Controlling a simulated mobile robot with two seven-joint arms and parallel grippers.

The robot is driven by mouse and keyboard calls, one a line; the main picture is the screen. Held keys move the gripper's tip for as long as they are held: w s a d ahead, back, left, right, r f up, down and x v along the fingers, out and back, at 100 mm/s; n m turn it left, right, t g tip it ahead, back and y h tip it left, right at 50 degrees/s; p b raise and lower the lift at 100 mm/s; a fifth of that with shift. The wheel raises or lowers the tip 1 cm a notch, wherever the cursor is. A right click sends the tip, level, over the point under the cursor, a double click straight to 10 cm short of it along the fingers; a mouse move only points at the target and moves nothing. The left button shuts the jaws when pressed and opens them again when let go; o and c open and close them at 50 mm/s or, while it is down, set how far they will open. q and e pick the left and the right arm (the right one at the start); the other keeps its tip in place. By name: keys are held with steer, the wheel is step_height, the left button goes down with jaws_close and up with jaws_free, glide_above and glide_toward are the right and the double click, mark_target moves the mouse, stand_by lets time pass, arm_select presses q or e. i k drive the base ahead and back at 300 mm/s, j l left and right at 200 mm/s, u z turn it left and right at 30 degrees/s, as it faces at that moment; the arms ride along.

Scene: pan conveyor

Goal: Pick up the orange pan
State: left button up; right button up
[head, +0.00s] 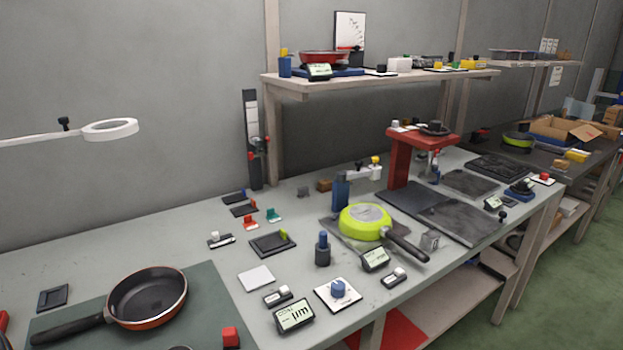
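The orange pan (146,297) sits upright on a dark green mat (215,300) at the lower left of the head view. Its inside is dark and its outer wall is orange. Its black handle (68,330) points left and toward me. Neither of my grippers shows in the head view, and nothing touches the pan that I can see.
A lime green pan (366,222) stands on a dark plate mid-bench. A red block (230,338) is near the mat's right edge. A display gauge (294,316), a blue-knobbed box (338,293) and a white ring magnifier (110,129) are around. A shelf (385,82) hangs behind.

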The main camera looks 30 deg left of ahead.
mark_target(148, 298)
steer(key=u, duration=2.1)
steer(key=k+j+z, duration=0.15)
steer(key=z, duration=0.3)
